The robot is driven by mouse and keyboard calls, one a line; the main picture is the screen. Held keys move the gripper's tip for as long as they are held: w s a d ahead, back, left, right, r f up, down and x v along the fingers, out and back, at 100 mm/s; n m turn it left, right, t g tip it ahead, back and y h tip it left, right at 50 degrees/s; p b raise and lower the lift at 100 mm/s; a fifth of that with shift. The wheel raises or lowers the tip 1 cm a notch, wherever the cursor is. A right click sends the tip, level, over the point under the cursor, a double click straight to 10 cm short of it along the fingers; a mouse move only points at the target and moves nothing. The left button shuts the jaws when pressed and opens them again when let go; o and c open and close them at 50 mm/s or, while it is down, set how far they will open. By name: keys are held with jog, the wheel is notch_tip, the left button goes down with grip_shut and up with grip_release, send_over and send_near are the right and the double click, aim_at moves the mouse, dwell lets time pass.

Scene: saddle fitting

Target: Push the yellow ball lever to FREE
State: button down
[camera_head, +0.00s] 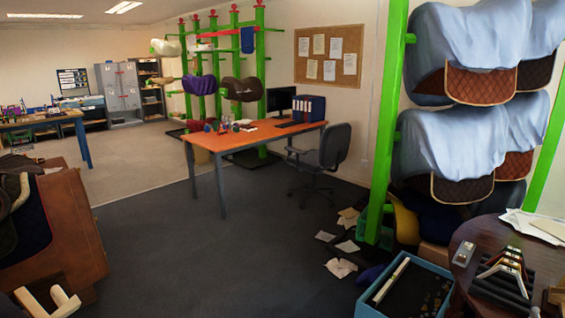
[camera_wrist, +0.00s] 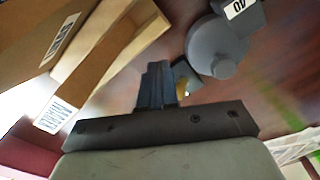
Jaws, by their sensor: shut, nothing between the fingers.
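My gripper (camera_wrist: 157,70) is in the wrist view, its dark fingers shut together with nothing between them. A small yellow piece (camera_wrist: 183,86) shows just right of the fingers, partly hidden by them. It may be the yellow ball of the lever, but I cannot tell, nor whether the fingers touch it. A grey rounded part (camera_wrist: 215,48) lies beyond it, beside a dark block (camera_wrist: 240,10) with a white label reading "40". No FREE marking is readable. I cannot make out the lever or my gripper in the head view.
In the wrist view, brown boxes (camera_wrist: 125,35) with white labels stand at upper left, close to the fingers, over a dark reddish wooden surface (camera_wrist: 270,70). In the head view, a round dark table (camera_head: 482,232) at right holds papers, a small metal device (camera_head: 463,254) and a rack.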

jog(key=shift+s+a, duration=0.2)
jog(key=shift+s+a, duration=0.2)
jog(key=shift+a, duration=0.05)
dwell(0.3)
jog(key=shift+r, duration=0.1)
notch_tip(320, 180, up, 7)
dwell(0.9)
